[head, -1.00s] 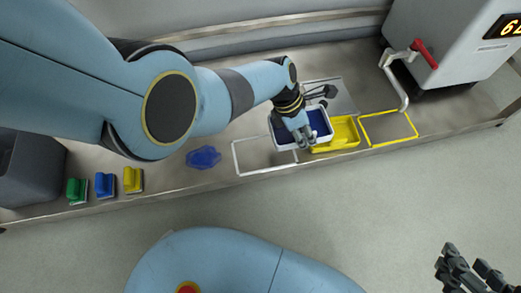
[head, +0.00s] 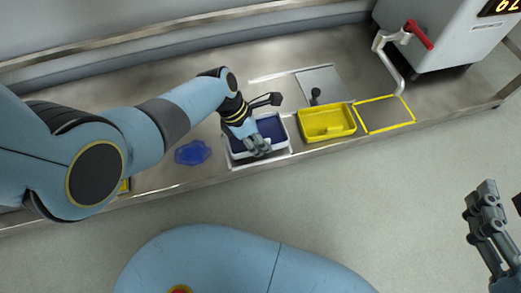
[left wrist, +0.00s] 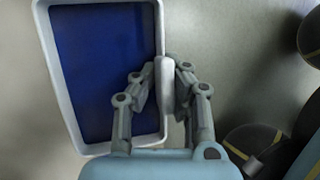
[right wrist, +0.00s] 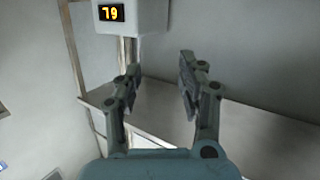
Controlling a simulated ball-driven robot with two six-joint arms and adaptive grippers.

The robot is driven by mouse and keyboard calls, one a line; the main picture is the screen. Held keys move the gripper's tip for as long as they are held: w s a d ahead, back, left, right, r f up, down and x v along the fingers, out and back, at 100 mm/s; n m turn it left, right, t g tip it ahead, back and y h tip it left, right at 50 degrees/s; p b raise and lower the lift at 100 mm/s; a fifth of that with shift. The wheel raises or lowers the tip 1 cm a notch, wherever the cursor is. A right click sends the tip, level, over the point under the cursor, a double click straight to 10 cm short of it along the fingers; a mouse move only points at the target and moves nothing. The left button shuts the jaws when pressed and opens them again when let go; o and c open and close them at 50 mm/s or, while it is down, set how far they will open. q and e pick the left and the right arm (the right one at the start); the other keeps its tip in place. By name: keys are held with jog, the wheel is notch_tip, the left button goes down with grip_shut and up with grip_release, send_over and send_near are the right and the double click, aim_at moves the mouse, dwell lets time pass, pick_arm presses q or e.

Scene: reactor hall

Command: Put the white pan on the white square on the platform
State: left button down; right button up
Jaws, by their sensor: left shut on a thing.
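The white pan (head: 272,128), with a dark blue inside, is at the white square (head: 262,161) on the steel platform. I cannot tell whether the pan touches the platform. My left gripper (head: 257,146) is shut on the pan's wall. In the left wrist view, its fingers (left wrist: 166,82) pinch the rim of the pan (left wrist: 104,65) from both sides. My right gripper (right wrist: 155,85) is open and empty; it also shows in the head view (head: 485,212), off the platform.
A yellow pan (head: 327,121) stands just right of the white pan. Beyond it are a yellow square (head: 385,114) and a grey machine with a red-handled crank (head: 418,35). A blue flat item (head: 193,152) lies left. A grey plate (head: 322,84) lies behind.

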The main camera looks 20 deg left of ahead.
pick_arm(q)
jog(key=shift+f+b, duration=0.8)
jog(key=shift+f, duration=0.1)
jog(key=shift+f+b, duration=0.75)
jog(key=shift+f, duration=0.15)
pick_arm(e)
jog(key=w+a+r+n+t+y, duration=0.1)
jog(key=r+t, duration=0.3)
jog(key=r, duration=0.5)
jog(key=w+a+r+n+t+y, duration=0.1)
jog(key=w+r+n+t+y, duration=0.1)
jog(key=r, duration=0.8)
jog(key=shift+w+a+r+t+y, duration=0.25)
jog(key=shift+w+t+y, duration=0.35)
jog(key=shift+w+t, duration=0.65)
jog(key=shift+s+d+r+t, duration=0.1)
jog(key=shift+s+r+t, duration=0.05)
jog(key=shift+s+t, duration=0.15)
pick_arm(q)
jog(key=shift+f, duration=0.1)
jog(key=c, duration=1.5)
grip_release()
pick_arm(e)
jog(key=shift+r+y, duration=0.2)
jog(key=shift+y, duration=0.1)
